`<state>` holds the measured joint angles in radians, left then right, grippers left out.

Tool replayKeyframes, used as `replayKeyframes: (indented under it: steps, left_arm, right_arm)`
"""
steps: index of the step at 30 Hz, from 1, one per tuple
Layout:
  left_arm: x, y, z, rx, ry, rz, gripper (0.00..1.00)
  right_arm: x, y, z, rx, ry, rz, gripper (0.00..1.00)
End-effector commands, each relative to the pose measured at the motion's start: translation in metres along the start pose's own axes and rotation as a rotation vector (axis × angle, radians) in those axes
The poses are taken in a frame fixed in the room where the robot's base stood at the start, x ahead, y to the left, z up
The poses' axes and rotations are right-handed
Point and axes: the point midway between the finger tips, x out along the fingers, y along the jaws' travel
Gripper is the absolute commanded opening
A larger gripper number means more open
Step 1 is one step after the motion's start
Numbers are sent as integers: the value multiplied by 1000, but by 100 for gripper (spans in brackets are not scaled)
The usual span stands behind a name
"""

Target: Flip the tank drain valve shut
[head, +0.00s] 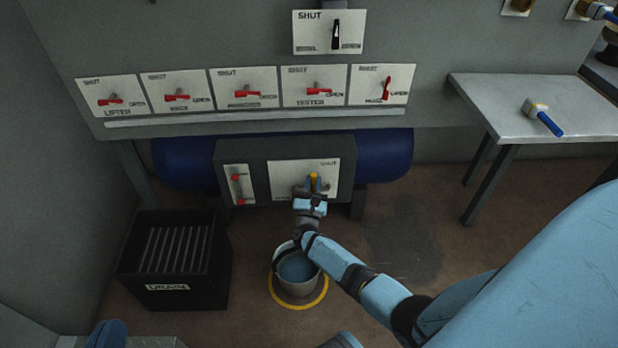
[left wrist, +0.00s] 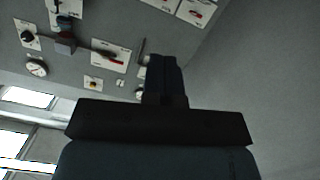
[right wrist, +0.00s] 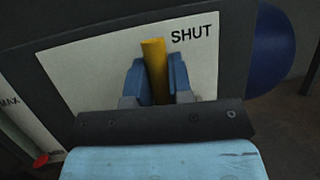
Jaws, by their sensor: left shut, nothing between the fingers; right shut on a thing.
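The tank drain valve's yellow lever (head: 313,176) is on a white plate (head: 283,178) at the front of the low tank unit. In the right wrist view the lever (right wrist: 153,62) stands nearly upright, and the word SHUT is to its right. My right gripper (head: 312,187) is shut on the lever, with its blue fingers on either side in the right wrist view (right wrist: 156,85). The lever's base is hidden behind my gripper. My left gripper (left wrist: 165,78) is shut and empty in the left wrist view, away from the valve.
A bucket of bluish liquid (head: 297,270) stands in a yellow floor ring (head: 302,305) below the valve. A black slatted bin (head: 175,260) is to the left. Several red-lever switches (head: 247,93) line the panel above.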

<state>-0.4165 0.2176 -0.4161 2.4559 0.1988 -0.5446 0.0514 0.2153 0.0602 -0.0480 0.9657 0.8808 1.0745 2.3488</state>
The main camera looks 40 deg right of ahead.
Motion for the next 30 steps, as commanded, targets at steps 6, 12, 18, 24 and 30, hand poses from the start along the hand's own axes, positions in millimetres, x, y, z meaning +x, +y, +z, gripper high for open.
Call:
replayKeyframes:
  steps: [6,12,18,24,30]
  left_arm:
    - [-1,2,0,-1,2,3,0]
    - [0,2,-2,2,7,5,0]
    - [1,2,-5,8,12,7,0]
    - [1,2,-13,15,24,6,0]
    - [-4,6,-36,5,101,-7,0]
  right_arm:
    - [0,-1,-1,4,3,-3,0]
    - [0,-1,-1,4,3,-3,43]
    - [0,-1,0,3,2,-2,45]
    - [4,0,8,3,2,-2,45]
    - [19,0,45,7,0,-3,45]
